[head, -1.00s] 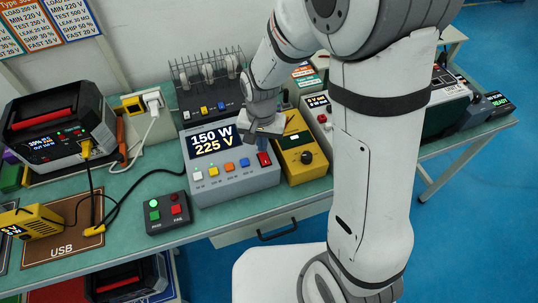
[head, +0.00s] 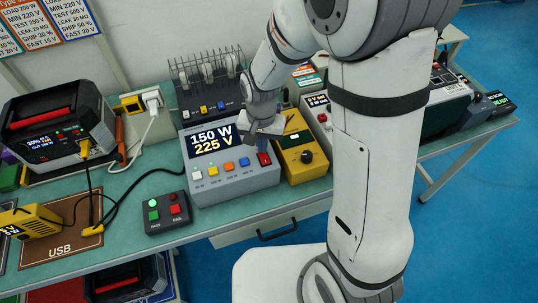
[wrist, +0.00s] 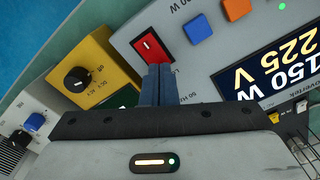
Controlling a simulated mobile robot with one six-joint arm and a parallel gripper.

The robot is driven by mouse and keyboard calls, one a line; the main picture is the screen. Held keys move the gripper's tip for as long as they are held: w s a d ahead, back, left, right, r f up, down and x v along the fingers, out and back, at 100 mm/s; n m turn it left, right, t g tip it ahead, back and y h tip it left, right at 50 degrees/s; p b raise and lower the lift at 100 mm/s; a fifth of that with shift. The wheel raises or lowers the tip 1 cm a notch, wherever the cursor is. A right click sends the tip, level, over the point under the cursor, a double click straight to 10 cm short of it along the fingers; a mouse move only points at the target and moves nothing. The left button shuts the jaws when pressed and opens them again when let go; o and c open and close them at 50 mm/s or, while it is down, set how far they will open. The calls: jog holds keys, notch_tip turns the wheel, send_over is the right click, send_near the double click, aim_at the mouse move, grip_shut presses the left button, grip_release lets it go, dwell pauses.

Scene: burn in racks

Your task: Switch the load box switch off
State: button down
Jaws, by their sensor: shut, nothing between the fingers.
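The load box (head: 235,177) is a grey box on the bench, with a lit display (head: 211,139) reading 150 W and 225 V. Its red rocker switch (head: 264,159) sits at the right end of the front panel, and shows in the wrist view (wrist: 151,46) with a white mark on it. My gripper (wrist: 158,70) is shut and empty. Its fingertips are right at the edge of the red switch in the wrist view; I cannot tell whether they touch it. In the head view my gripper (head: 254,140) hangs just over the switch.
A yellow meter with a dial (head: 303,150) stands close on the right of the load box. A small box with green and red buttons (head: 167,212) lies at front left. A black power station (head: 60,135) and cables stand further left. A wire rack (head: 207,85) stands behind.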

jog(key=shift+f+b, duration=0.4)
jog(key=shift+f, duration=0.1)
jog(key=shift+r+p, duration=2.55)
jog(key=shift+r, duration=1)
jog(key=s+d+r+n+t, duration=0.2)
jog(key=s+d+r+t, duration=0.1)
jog(key=s+d+r, duration=1)
notch_tip(320, 180, up, 3)
jog(key=shift+d+f+n, duration=0.2)
jog(key=shift+d+n, duration=0.1)
jog(key=shift+n, duration=0.1)
